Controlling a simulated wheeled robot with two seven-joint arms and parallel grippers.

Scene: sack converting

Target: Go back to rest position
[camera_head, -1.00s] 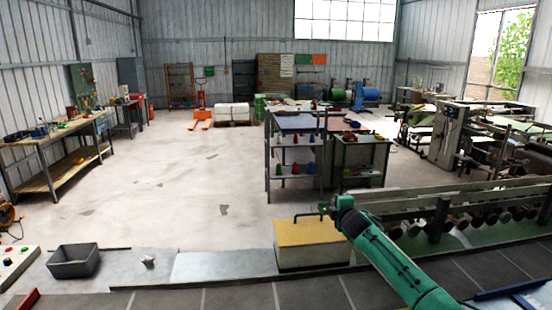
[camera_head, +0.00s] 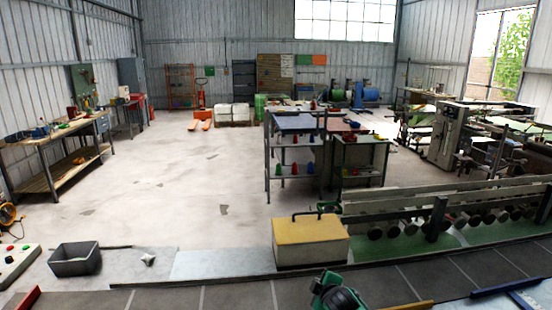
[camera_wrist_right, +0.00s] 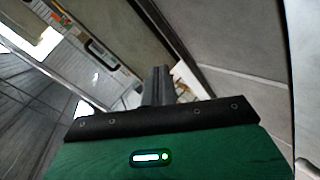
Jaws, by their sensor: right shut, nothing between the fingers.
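My right gripper (camera_wrist_right: 159,75) shows in the right wrist view as dark fingers, shut together with nothing between them, beyond the green wrist body. In the head view only a green and black part of my right arm shows at the bottom edge, in front of the yellow-topped box (camera_head: 310,240); the gripper itself cannot be made out there. The box stands upright with its black handle on top, apart from my arm. My left gripper is in neither view.
A dark grey bin (camera_head: 75,262) and a small white crumpled piece (camera_head: 148,260) are at the left. A long bench with rollers (camera_head: 440,215) stands at the right. The grey tiled strip (camera_head: 235,299) in front is mostly clear. Shelving (camera_head: 295,168) stands further back.

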